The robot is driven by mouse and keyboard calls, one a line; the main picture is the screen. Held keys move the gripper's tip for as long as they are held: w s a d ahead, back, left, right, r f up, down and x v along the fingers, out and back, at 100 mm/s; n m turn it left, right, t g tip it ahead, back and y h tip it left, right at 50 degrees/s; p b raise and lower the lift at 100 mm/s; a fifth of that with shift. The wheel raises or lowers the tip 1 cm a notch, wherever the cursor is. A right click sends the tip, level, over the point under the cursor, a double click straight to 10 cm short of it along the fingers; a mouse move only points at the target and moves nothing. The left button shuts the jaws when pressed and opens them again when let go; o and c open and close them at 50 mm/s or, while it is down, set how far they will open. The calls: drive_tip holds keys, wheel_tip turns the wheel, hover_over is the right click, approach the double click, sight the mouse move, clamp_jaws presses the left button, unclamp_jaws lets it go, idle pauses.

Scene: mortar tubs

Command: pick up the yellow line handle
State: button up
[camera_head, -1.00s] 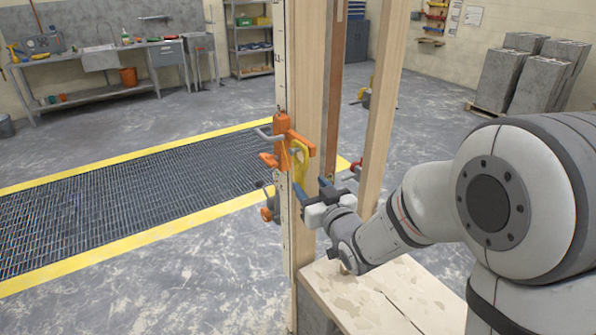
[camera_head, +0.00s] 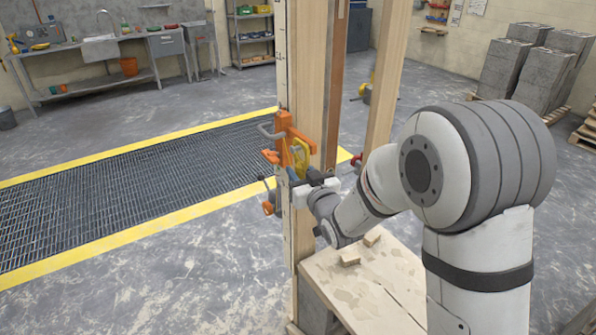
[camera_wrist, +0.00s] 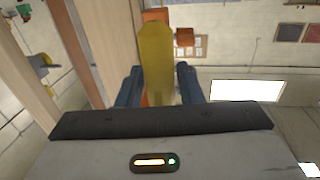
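The yellow line handle (camera_head: 301,156) hangs upright on the orange clamp (camera_head: 283,131) at the tall wooden post. In the wrist view the handle (camera_wrist: 157,62) runs down between my two blue fingers. My gripper (camera_head: 299,177) is at the handle's lower part; in the wrist view my gripper (camera_wrist: 160,84) has one finger on each side of it. The fingers look open, with a narrow strip of orange showing between the left finger and the handle. The handle's lower end is hidden behind the gripper body.
Wooden posts (camera_head: 386,75) stand just right of the handle. A board-topped bench (camera_head: 372,284) with small wood blocks lies below my arm. A yellow-edged floor grate (camera_head: 120,183) lies to the left. Stacked grey blocks (camera_head: 510,68) stand at the back right.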

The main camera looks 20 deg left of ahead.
drive_tip(key=c, duration=0.7)
drive_tip(key=shift+o, duration=0.2)
